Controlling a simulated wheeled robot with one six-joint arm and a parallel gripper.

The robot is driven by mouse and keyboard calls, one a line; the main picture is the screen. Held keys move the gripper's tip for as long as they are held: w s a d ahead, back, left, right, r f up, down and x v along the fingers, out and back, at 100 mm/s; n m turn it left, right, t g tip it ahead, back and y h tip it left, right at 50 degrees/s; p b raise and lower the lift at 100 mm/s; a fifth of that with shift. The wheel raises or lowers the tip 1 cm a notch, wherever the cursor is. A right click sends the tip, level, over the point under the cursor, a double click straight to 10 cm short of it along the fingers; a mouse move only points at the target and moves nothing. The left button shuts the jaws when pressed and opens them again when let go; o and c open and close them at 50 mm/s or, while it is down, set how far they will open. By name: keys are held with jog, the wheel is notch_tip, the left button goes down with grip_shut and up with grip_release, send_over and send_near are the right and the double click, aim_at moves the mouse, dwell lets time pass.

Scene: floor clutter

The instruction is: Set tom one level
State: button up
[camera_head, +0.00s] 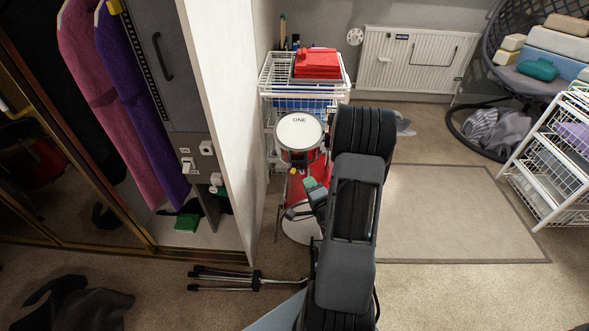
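The tom (300,133) is a small red drum with a pale head marked "ONE". It sits near the middle of the view, in front of a white wire rack. Its head faces up and towards me; I cannot tell exactly how far it tilts. A larger red drum body (317,192) with a white face shows below it, partly hidden by my arm. My gripper (309,197) seems to be the small grey and green part left of my arm, below the tom and apart from its head. Its fingers are too small and covered to read.
A cabinet side panel (228,120) stands close on the left. A folded metal stand (255,281) lies on the floor. A flat rug (450,215) lies clear on the right, beside a wire drawer unit (553,160).

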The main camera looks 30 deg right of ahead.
aim_at(298, 162)
jog(key=w+d, duration=0.1)
jog(key=w, duration=0.3)
jog(key=w+d+m+b, duration=0.1)
jog(key=w, duration=0.3)
jog(key=w+d+m+t+h+b, duration=0.1)
jog(key=w+d, duration=0.1)
jog(key=w, duration=0.2)
jog(key=shift+w+f, duration=0.2)
jog(key=shift+f, duration=0.2)
grip_shut()
